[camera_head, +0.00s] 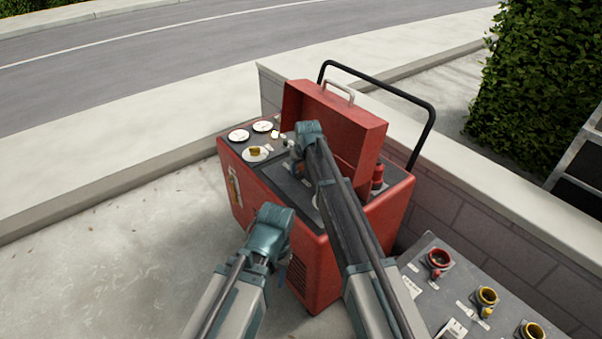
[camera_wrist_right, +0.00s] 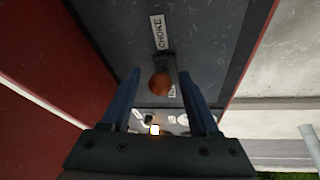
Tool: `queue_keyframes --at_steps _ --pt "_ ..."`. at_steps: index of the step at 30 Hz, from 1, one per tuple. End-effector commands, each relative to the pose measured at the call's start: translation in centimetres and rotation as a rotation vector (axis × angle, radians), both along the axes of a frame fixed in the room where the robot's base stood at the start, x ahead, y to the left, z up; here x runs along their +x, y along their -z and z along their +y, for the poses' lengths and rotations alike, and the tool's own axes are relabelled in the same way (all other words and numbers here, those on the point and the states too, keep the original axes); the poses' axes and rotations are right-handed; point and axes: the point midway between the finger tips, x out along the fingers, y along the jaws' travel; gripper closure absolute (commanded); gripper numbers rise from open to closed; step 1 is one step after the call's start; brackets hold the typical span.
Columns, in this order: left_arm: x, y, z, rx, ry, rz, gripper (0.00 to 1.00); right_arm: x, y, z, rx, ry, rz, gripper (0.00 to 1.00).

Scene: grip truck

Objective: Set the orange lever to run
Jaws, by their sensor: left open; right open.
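The orange lever (camera_wrist_right: 160,85) shows as a round orange knob on a dark panel in the right wrist view. It sits by a dark slot, between a white CHOKE label (camera_wrist_right: 157,32) and a second label, mostly hidden behind the knob. My right gripper (camera_head: 296,166) is over the top panel of the red machine (camera_head: 315,262). Its two blue fingers are apart, one on each side of the knob in the picture; I cannot tell whether they touch it. My left gripper (camera_head: 283,272) is low, in front of the machine, away from the lever.
The machine's raised red lid (camera_head: 345,125) stands close behind my right arm. White gauges (camera_head: 255,154) are on the panel's left. A black handle (camera_head: 425,130) rises behind. Ground at left is clear.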

Motion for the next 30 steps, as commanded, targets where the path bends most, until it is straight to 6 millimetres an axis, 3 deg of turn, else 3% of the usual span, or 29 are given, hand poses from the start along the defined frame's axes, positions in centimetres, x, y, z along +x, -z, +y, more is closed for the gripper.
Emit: queue_keyframes --at_steps 6,16,30 --pt "-0.01 -0.05 0.0 0.0 0.0 0.0 0.53 -0.01 -0.05 0.01 0.0 0.0 0.0 0.39" --pt "0.0 -0.05 -0.01 0.0 0.0 0.0 0.53 -0.01 -0.05 0.01 0.0 0.0 0.0 0.98" --pt "0.0 -0.85 0.0 0.0 0.0 0.0 0.53 0.6 -0.36 0.33 -0.04 -0.001 0.056 1.0"
